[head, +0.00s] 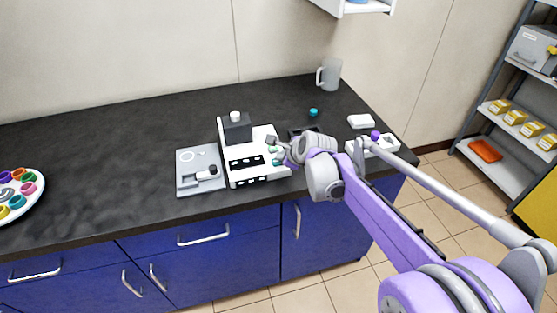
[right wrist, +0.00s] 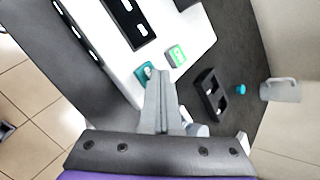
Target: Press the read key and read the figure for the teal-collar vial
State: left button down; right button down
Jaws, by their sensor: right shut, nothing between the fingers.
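The white reader (head: 262,176) stands on the dark bench, with a dark block (head: 236,129) at its back and dark slotted strips. On its right end are a teal key (right wrist: 145,72) and a small lit green display (right wrist: 176,54); its figure is too small to read. My right gripper (right wrist: 156,74) is shut and empty, its tips at or just over the teal key; I cannot tell whether they touch. It also shows over the reader's right end in the head view (head: 280,158). A small teal piece (head: 313,112) stands behind; it also shows in the wrist view (right wrist: 241,89). My left gripper is out of view.
A dark two-slot holder (right wrist: 211,94) sits right beside the reader. A grey plate (head: 187,187) lies to its left. The left bench is mostly clear.

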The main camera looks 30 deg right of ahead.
jog(key=shift+r+p, duration=0.65)
jog(key=shift+r, duration=0.2)
jog(key=shift+r, duration=0.1)
notch_tip(320, 180, up, 5)
jog(key=p, duration=0.3)
jog(key=shift+p, duration=0.35)
dwell(0.4)
